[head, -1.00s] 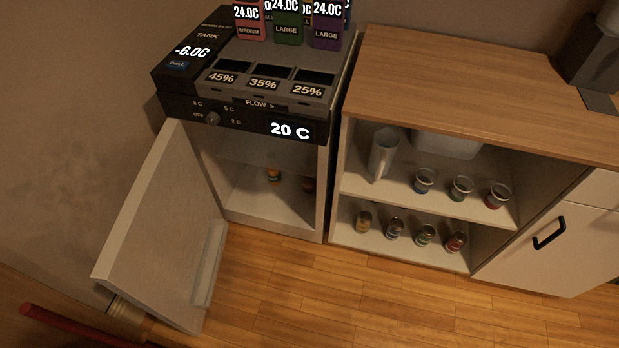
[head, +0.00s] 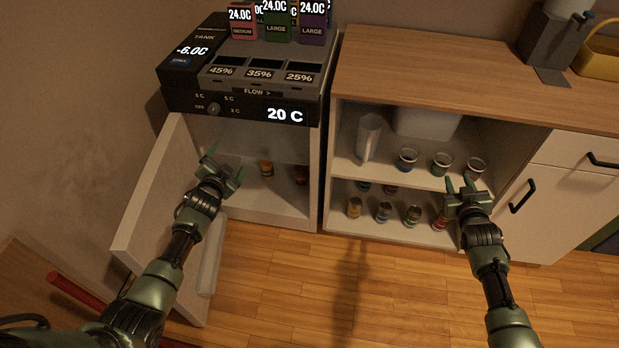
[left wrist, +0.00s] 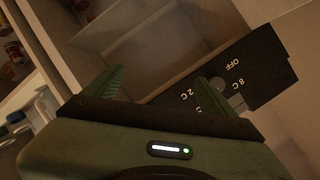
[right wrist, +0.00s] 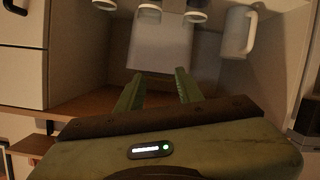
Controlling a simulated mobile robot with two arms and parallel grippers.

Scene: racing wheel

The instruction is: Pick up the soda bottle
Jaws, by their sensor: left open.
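I cannot tell which is the soda bottle. My left gripper (head: 224,163) is open and empty, left of the orange bottle at the cabinet's opening. The left wrist view shows its spread fingers (left wrist: 160,82) before the machine's dial panel, with no bottle between them. My right gripper (head: 465,185) is open and empty in front of the wooden shelf unit; its fingers are apart in the right wrist view (right wrist: 158,78).
The cabinet's door (head: 150,215) stands open on the left, close to my left arm. The shelf unit (head: 400,65) on the right holds a pitcher (head: 369,138), several cups and several small jars. The wooden floor in front is clear.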

